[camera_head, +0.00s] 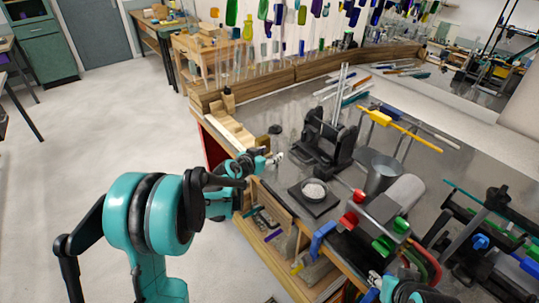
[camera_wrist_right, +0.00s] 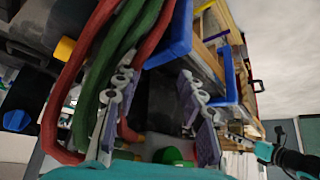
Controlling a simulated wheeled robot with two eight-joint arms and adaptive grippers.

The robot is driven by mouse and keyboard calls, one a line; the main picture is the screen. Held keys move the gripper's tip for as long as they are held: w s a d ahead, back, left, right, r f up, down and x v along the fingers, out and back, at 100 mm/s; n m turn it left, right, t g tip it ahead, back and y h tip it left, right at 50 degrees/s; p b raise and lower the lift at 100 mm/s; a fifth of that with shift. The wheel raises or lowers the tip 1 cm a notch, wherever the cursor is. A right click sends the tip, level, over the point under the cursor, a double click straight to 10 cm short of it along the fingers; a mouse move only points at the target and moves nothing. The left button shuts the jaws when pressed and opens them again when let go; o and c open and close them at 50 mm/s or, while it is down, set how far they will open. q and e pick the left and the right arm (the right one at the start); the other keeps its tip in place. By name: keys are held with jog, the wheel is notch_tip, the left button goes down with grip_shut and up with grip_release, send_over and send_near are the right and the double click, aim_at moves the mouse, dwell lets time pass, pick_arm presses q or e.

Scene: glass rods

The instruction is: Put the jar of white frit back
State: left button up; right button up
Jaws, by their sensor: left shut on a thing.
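My left gripper (camera_head: 272,160) is at the near left edge of the bench, shut on a small pale thing that the fingers mostly hide. It appears to be the jar of white frit, but its shape is not clear. A stepped wooden rack (camera_head: 229,128) stands just beyond the gripper. A round dish of white grains (camera_head: 314,190) sits on a flat black square plate to the right of the gripper. My right gripper (camera_wrist_right: 157,115) has its fingers spread, with nothing between the pads. In the head view only part of the right arm shows at the bottom edge.
A yellow bar (camera_head: 400,127) spans a rack behind. Red and green hoses (camera_wrist_right: 95,75) hang close to the right gripper.

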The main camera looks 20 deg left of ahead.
pick_arm(q)
jog(key=shift+f, duration=0.2)
pick_arm(e)
jog(key=shift+f, duration=0.2)
pick_arm(q)
jog(key=o, duration=1.1)
